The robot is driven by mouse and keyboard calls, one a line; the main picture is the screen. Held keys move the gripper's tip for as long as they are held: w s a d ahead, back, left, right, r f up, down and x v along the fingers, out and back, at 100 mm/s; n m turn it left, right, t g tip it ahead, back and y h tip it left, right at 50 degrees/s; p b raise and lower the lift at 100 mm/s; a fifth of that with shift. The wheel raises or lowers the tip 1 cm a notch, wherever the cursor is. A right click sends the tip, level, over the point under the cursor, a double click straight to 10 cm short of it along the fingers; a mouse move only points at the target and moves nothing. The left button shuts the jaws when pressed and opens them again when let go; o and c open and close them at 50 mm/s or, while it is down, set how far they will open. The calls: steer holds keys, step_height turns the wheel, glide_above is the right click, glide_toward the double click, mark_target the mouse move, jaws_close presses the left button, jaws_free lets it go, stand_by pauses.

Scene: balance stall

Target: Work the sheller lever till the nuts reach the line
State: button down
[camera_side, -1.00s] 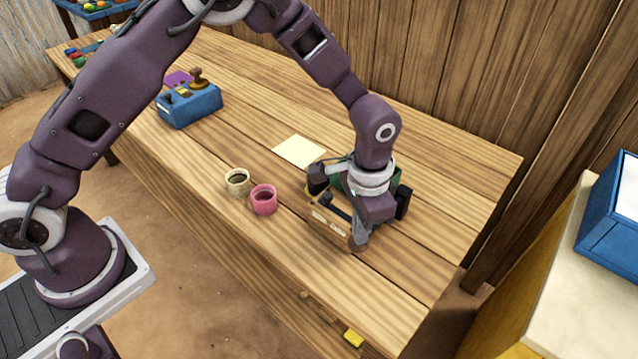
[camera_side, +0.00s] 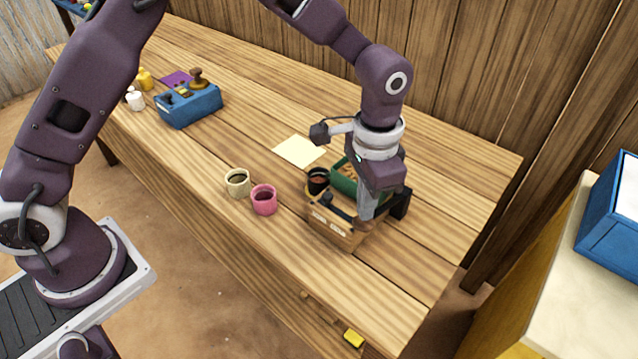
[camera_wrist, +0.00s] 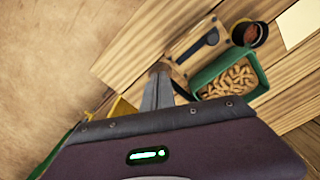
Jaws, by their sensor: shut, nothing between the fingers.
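The sheller is a light wooden box (camera_side: 328,232) near the bench's front edge, with a dark lever (camera_side: 337,208) along its top. The lever also shows in the wrist view (camera_wrist: 198,46). A green tray of tan nuts (camera_wrist: 197,88) stands beside the box. A dark cup (camera_side: 318,177) with brown contents stands at the box's left end; it shows in the wrist view too (camera_wrist: 262,32). My gripper (camera_side: 364,222) is shut and empty, pointing down by the box's right end. Whether it touches the lever, I cannot tell.
A cream cup (camera_side: 238,190) and a pink cup (camera_side: 264,207) stand left of the sheller. A pale sheet (camera_side: 299,151) lies behind them. A blue box with a stamp-like knob (camera_side: 190,110) stands further left. Bare bench lies to the right.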

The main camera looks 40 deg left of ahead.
mark_target(361, 224)
stand_by(0.4)
steer(key=shift+s+f, duration=0.2)
steer(key=shift+f, duration=1.5)
steer(key=shift+s+f, duration=0.15)
steer(key=shift+f, duration=1.5)
steer(key=shift+w+r, duration=0.2)
steer(key=shift+r, duration=1.5)
steer(key=shift+w+r, duration=0.15)
steer(key=shift+r, duration=1.5)
steer(key=s+a+r+n+t, duration=0.25)
steer(key=a+r, duration=0.45)
steer(key=r, duration=0.4)
steer(key=s+a+r+n+t, duration=0.2)
steer(key=s+a+r, duration=0.65)
steer(key=s, duration=0.45)
steer(key=s+a+n+t, duration=0.1)
steer(key=s+a, duration=0.1)
steer(key=s, duration=0.6)
steer(key=shift+s+a+f, duration=0.15)
steer(key=shift+a+f, duration=0.1)
steer(key=shift+f, duration=0.15)
